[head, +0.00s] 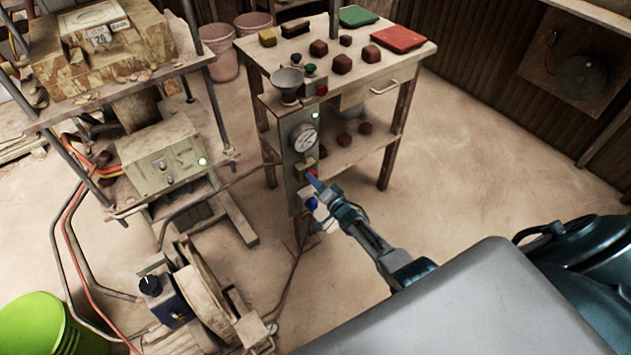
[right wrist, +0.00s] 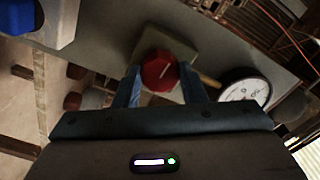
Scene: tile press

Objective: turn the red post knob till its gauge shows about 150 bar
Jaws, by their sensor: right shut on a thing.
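The red post knob (right wrist: 160,72) sits on a pale square base on the grey post. It has a light pointer line on its face. My right gripper (right wrist: 160,88) is shut on the red knob, with one finger on each side. In the head view my right gripper (head: 318,188) reaches the post from the lower right and covers most of the red knob (head: 311,175). The gauge (head: 304,137) is a white dial above the knob on the post; it also shows in the right wrist view (right wrist: 243,90). Its numbers are too small to read. My left gripper is not in view.
A blue knob (head: 311,204) sits just below the red one on the post (head: 297,165). A wooden table (head: 262,60) with dark red blocks stands behind it. A press with a control box (head: 160,160) stands at the left, hoses beside it. Floor at the right is clear.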

